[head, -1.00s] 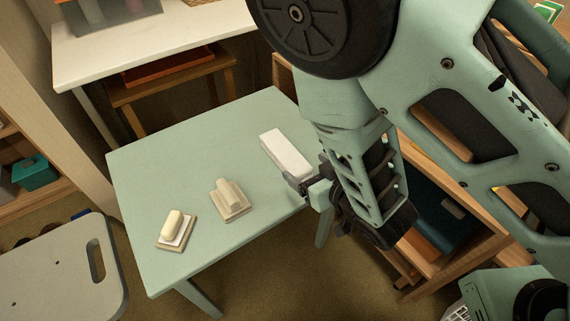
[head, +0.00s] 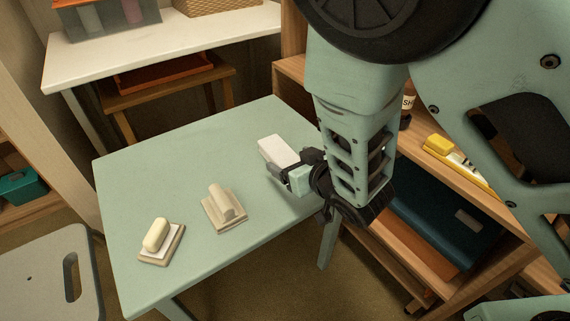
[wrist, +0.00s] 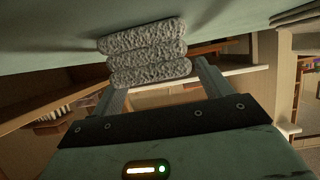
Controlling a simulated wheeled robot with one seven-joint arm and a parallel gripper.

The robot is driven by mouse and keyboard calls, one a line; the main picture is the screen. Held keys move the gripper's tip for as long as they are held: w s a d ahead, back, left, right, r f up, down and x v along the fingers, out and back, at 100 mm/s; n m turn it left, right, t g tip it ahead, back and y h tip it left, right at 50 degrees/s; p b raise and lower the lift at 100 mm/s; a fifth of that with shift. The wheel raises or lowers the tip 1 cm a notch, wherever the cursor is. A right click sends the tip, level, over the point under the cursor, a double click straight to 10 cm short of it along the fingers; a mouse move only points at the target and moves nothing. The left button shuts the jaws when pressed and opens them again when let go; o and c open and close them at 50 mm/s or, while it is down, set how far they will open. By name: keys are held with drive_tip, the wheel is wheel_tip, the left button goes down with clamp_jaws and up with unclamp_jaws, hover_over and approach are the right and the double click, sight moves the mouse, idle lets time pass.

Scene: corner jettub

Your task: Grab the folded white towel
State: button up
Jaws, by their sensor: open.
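The folded white towel (head: 277,149) lies on the green table (head: 160,185) near its right side. In the wrist view the towel (wrist: 145,52) shows as a stack of several thick, fuzzy folds, upside down against the table top. My gripper (head: 285,172) is at the towel's near end, low over the table. In the wrist view my gripper (wrist: 160,76) is open, with one finger toward each side of the towel. I cannot tell how far the fingers reach along it. My gripper hides part of the towel's near end in the head view.
Two small blocks on bases, one pale yellow (head: 157,234) and one beige (head: 222,203), sit on the table left of my gripper. A wooden shelf (head: 450,178) stands close on the right. A grey stool (head: 40,270) is at the lower left. The table's left half is otherwise clear.

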drive_tip(key=shift+x, duration=1.1)
drive_tip(key=c, duration=1.1)
